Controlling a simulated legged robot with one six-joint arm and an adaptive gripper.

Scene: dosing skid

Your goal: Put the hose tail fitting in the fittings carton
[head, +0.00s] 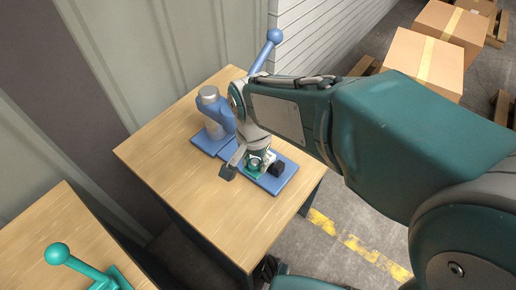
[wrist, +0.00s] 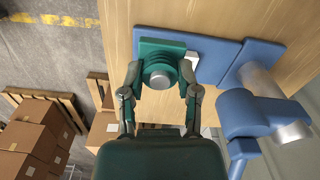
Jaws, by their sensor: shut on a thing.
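A green piece with a square base and a round, stepped body, which looks like the hose tail fitting (wrist: 158,72), is at the blue plate (head: 281,183) on the wooden table. My gripper (wrist: 160,90) is shut on it, one finger on each side. In the head view my gripper (head: 253,170) points down over the plate, and its dark fingertips flank the green piece. I cannot tell whether the piece still touches the plate. No open carton that I can name as the fittings carton shows in either view.
A blue fixture with a grey cylinder (head: 208,97) and a ball-ended lever (head: 266,50) stands beside my gripper. A teal lever (head: 58,254) stands on a second table. Taped cardboard boxes (head: 424,60) stand at the back right near pallets. The wooden table's (head: 160,150) left part is clear.

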